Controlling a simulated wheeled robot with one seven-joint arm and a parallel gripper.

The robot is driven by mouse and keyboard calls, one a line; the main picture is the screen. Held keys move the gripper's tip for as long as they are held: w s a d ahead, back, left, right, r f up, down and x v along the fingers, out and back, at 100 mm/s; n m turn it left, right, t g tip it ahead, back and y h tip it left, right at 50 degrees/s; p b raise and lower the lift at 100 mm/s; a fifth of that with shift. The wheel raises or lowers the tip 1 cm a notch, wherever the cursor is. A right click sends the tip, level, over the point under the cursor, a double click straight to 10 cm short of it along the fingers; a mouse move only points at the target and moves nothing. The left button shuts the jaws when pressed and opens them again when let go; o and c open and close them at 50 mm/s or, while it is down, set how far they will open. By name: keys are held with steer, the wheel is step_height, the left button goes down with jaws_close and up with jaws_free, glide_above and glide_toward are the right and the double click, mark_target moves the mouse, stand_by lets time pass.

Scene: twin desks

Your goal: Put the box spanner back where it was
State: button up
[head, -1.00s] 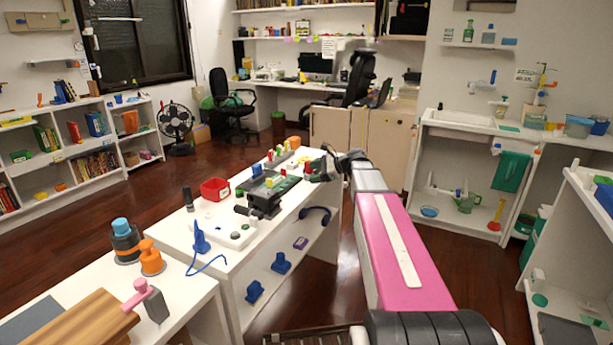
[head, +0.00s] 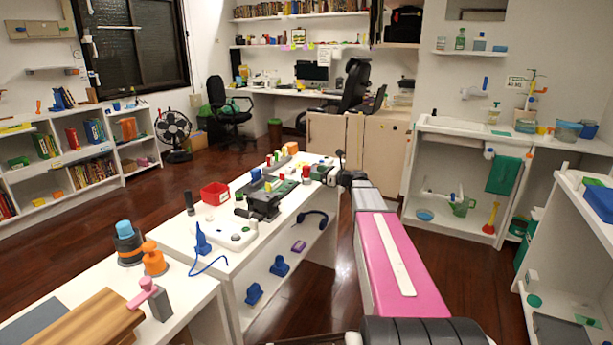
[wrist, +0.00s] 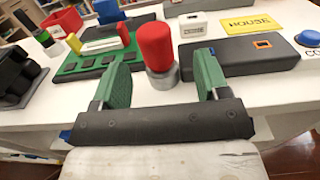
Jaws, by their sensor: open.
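A red-topped cylinder with a grey metal lower part (wrist: 157,53) stands upright in the wrist view; I take it to be the box spanner, but its name is not certain. It also shows as a small red shape in the head view (head: 307,170). My gripper (wrist: 162,85) is open, with one green-padded finger on each side of the cylinder's near side. Clear gaps show between the pads and the cylinder. In the head view my gripper (head: 332,173) is at the right end of the white desk (head: 213,250), small and partly hidden by my arm.
In the wrist view a green board (wrist: 90,62) lies left of the cylinder and a dark flat case (wrist: 240,55) right of it. A yellow HOUSE card (wrist: 252,25) and a small white block (wrist: 193,27) lie behind. A red bin (head: 214,193) stands on the desk.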

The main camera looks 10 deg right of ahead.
mark_target(306, 171)
steer(key=x, duration=0.5)
steer(key=shift+a+f, duration=0.3)
steer(key=shift+a, duration=0.1)
steer(key=c, duration=1.1)
steer(key=shift+r, duration=0.15)
